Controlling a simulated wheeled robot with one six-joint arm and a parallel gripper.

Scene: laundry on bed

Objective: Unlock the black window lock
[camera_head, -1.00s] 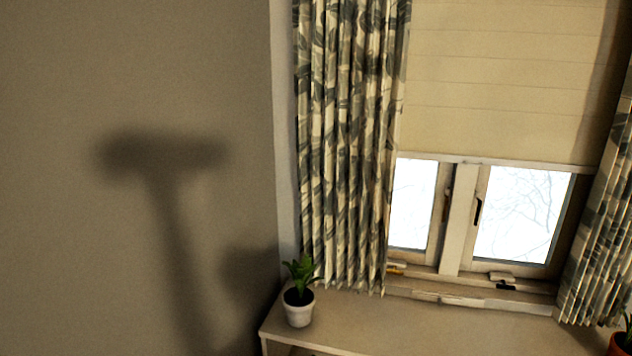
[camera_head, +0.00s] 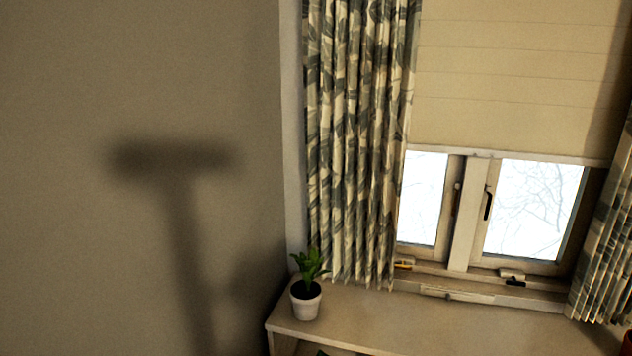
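The window (camera_head: 530,210) is at the right, with two panes below a lowered cream blind. A black lock handle (camera_head: 488,204) sits upright on the left frame of the right pane. Another dark, narrow handle (camera_head: 456,198) shows on the right frame of the left pane. A small black piece (camera_head: 515,283) lies at the sill under the right pane, below a pale block. I cannot tell from this distance whether either handle is locked. My gripper is not in view.
A shelf top (camera_head: 375,318) runs below the window, mostly bare. A potted plant (camera_head: 306,299) stands at its left end. Patterned curtains hang left (camera_head: 352,150) and right (camera_head: 606,240) of the window. A cream blind (camera_head: 520,80) covers the upper window. The left wall (camera_head: 120,80) is bare.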

